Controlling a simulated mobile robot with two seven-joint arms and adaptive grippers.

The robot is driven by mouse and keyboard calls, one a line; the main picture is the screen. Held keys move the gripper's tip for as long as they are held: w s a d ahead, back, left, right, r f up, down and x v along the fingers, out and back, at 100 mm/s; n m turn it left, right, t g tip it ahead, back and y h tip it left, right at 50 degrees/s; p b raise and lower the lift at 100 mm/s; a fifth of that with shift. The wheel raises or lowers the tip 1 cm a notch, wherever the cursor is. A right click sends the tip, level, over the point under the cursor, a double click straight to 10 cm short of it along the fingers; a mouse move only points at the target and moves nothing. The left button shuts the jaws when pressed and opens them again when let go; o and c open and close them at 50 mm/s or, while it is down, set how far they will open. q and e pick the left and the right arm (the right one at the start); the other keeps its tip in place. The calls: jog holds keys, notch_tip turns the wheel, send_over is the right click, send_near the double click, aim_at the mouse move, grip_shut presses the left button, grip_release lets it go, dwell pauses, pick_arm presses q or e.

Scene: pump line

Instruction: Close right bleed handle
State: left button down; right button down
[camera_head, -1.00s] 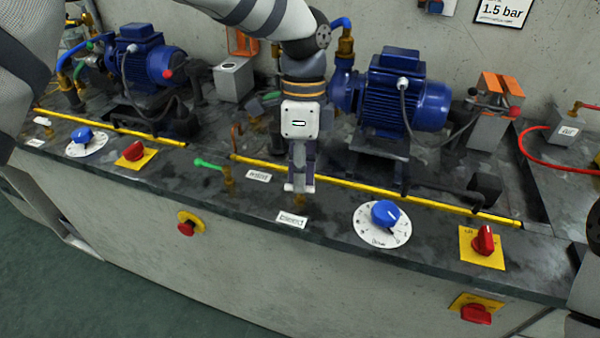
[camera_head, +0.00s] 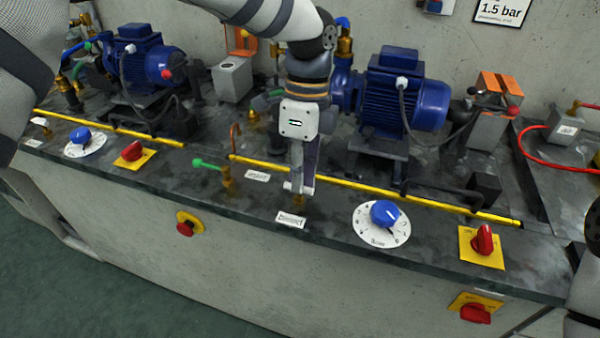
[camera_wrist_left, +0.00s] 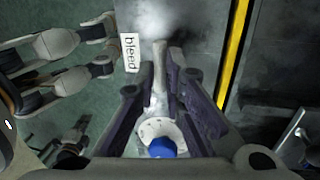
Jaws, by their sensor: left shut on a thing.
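The right bleed handle is mostly hidden by my left gripper (camera_head: 299,187) in the head view; a bit of its brass stem (camera_head: 299,202) shows below the fingertips, behind the "bleed" label (camera_head: 291,220). In the left wrist view, a pale, narrow lever (camera_wrist_left: 160,75) runs between the two dark fingers of my left gripper (camera_wrist_left: 160,88), beside the "bleed" label (camera_wrist_left: 131,52). The fingers are shut on this handle. I cannot tell its exact turn angle. My right gripper does not show.
A green-handled valve (camera_head: 207,164) stands to the left. A blue knob on a white dial (camera_head: 384,215) and a red switch on a yellow plate (camera_head: 483,240) lie to the right. The blue pump (camera_head: 402,95) and a yellow rail (camera_head: 350,183) are behind.

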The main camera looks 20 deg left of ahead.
pick_arm(q)
jog(key=c, duration=1.7)
grip_release()
jog(key=shift+f, duration=0.15)
jog(key=shift+o, duration=0.2)
jog(key=shift+r, duration=0.2)
notch_tip(320, 180, up, 12)
jog(key=w, duration=0.2)
jog(key=shift+w+f, duration=0.15)
jog(key=shift+f, duration=0.1)
jog(key=shift+d, duration=0.1)
